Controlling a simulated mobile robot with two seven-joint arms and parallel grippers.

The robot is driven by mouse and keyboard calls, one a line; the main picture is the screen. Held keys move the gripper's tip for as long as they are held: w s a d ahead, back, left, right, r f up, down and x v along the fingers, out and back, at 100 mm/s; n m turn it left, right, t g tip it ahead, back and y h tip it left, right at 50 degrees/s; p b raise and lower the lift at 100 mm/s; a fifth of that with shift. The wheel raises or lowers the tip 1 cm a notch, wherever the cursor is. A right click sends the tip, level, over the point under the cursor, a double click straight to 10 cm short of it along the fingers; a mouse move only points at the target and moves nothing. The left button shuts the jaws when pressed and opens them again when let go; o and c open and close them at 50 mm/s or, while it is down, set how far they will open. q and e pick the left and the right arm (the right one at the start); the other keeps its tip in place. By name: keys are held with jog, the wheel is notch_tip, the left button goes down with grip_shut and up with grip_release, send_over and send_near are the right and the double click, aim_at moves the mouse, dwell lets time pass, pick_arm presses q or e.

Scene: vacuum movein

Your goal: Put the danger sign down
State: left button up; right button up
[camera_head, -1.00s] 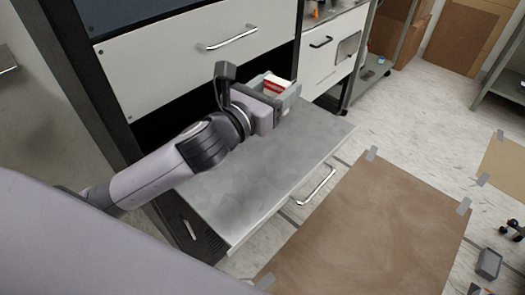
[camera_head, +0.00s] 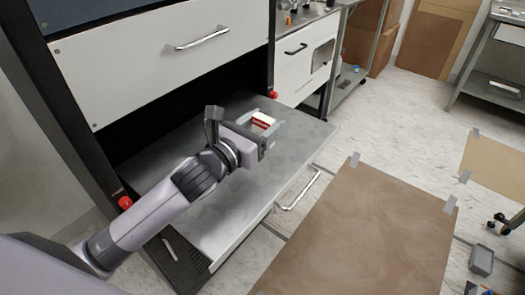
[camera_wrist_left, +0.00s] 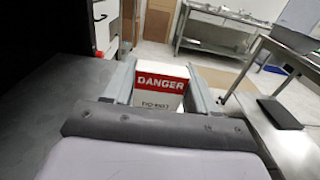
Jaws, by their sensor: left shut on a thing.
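The danger sign (camera_head: 262,120) is a small white piece with a red band. My left gripper (camera_head: 268,130) is shut on it, over the grey metal surface of the pulled-out drawer (camera_head: 235,205). In the left wrist view the sign (camera_wrist_left: 160,85) reads "DANGER" and sits between the two fingers of my left gripper (camera_wrist_left: 165,98). I cannot tell whether the sign's bottom touches the drawer surface. My right gripper is not in view.
A white drawer front with a handle (camera_head: 202,39) stands above the open drawer. Red knobs (camera_head: 125,202) sit at the cabinet's edges. A brown taped board (camera_head: 365,230) lies on the floor in front. The drawer surface around the gripper is clear.

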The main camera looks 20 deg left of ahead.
pick_arm(q)
notch_tip(320, 180, down, 6)
jog(key=shift+f+b, duration=0.2)
jog(key=shift+b, duration=0.35)
jog(key=shift+f, duration=0.1)
jog(key=shift+f, duration=0.15)
jog(key=o, duration=1)
